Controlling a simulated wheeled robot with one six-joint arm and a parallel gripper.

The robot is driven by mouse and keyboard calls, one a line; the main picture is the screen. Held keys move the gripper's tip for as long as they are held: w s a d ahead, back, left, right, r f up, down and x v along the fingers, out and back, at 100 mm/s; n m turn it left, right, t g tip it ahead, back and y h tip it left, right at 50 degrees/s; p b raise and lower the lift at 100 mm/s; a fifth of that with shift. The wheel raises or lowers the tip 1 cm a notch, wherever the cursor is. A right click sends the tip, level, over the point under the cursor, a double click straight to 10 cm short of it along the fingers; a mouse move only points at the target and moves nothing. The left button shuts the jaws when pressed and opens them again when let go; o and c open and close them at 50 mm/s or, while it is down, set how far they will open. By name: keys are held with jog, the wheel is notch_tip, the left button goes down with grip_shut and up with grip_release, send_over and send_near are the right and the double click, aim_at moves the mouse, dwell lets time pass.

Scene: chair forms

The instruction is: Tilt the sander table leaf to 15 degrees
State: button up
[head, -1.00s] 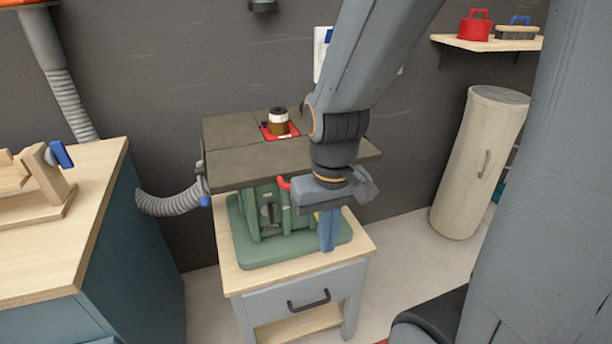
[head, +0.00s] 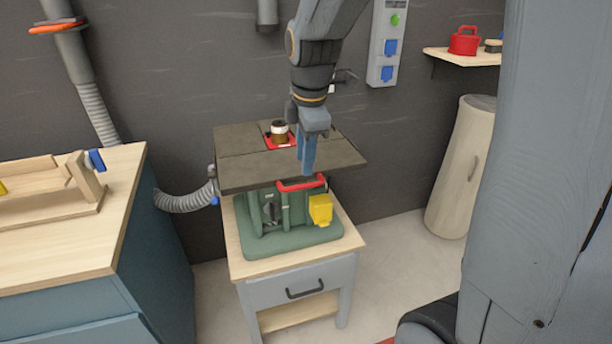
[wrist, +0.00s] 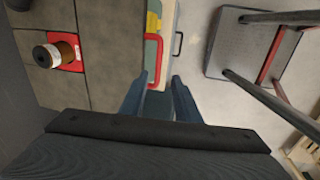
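The sander has a dark grey table in two parts. Its front leaf (head: 250,178) looks about level, and also shows in the wrist view (wrist: 108,60). A red bar handle (head: 300,184) runs along the leaf's front edge, and in the wrist view (wrist: 146,46) it lies by the fingertips. The brown sanding spindle (head: 279,128) stands in a red plate in the rear part (head: 238,138). My gripper (head: 307,168) points down above the front edge, close to the handle. In the wrist view (wrist: 159,82) its blue fingers are apart, with nothing held between them.
A green base (head: 290,238) with a yellow box (head: 321,209) stands on a wooden cabinet (head: 245,268). A grey hose (head: 185,200) joins at the left, beside a workbench (head: 110,225). A socket panel (head: 385,45) hangs behind. Floor is open right of the cabinet.

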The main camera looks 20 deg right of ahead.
aim_at(302, 186)
jog(key=shift+n, duration=0.3)
jog(key=shift+w+a+f+p, duration=0.1)
jog(key=shift+w+f+p, duration=0.15)
jog(key=shift+f, duration=0.95)
jog(key=shift+w+f+p, duration=0.1)
jog(key=shift+w+f, duration=0.25)
jog(key=shift+f, duration=0.9)
jog(key=shift+w+a+f+p, duration=0.1)
jog(key=shift+w+f+p, duration=0.15)
jog(key=shift+f, duration=0.95)
jog(key=shift+c, duration=0.4)
grip_shut()
jog(key=shift+f, duration=0.1)
